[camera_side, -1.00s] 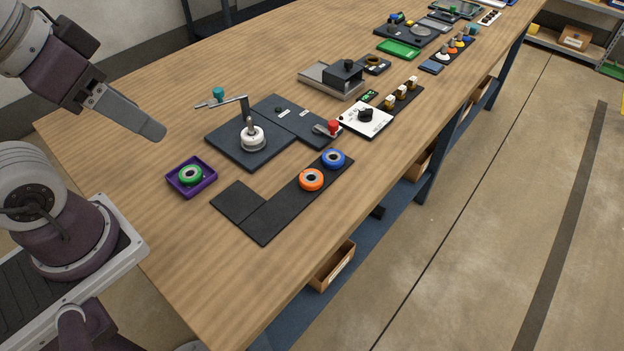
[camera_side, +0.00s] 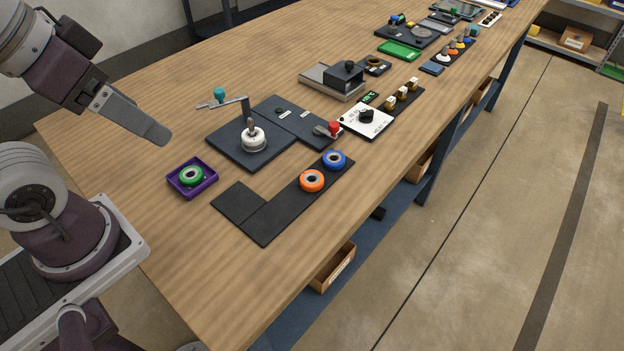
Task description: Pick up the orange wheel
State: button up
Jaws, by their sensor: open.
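The orange wheel (camera_side: 312,181) lies flat on the black L-shaped mat (camera_side: 268,219), with a pale centre. The blue wheel (camera_side: 334,160) lies just beyond it on the same mat. The green wheel (camera_side: 191,176) sits in a small purple tray (camera_side: 207,181) to the left. My gripper (camera_side: 160,136) is at the upper left, above the table and well left of the orange wheel. It holds nothing that I can see. It shows side-on, so the gap between its fingers is hidden.
A dark fixture plate (camera_side: 225,149) with a white wheel on an upright post, a teal-knobbed lever (camera_side: 219,96) and a red-knobbed handle (camera_side: 333,129) stands behind the mat. A white dial box (camera_side: 372,122) is to the right. Bare wood lies between the tray and mat.

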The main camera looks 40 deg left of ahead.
jog(key=w+d+m+g, duration=0.2)
jog(key=w+m, duration=0.4)
jog(key=w, duration=0.4)
jog(key=m+g, duration=0.3)
jog(key=m, duration=0.8)
send_near(312, 172)
jog(key=shift+s+d, duration=0.25)
jog(key=shift+s, duration=0.7)
jog(key=shift+m+g, duration=0.3)
jog(key=f, duration=0.5)
jog(key=w+f, duration=0.1)
jog(key=f, duration=0.2)
jog(key=shift+w+d+f, duration=0.1)
jog(key=shift+d+f, duration=0.15)
jog(key=shift+d, duration=0.05)
jog(key=c, duration=1.4)
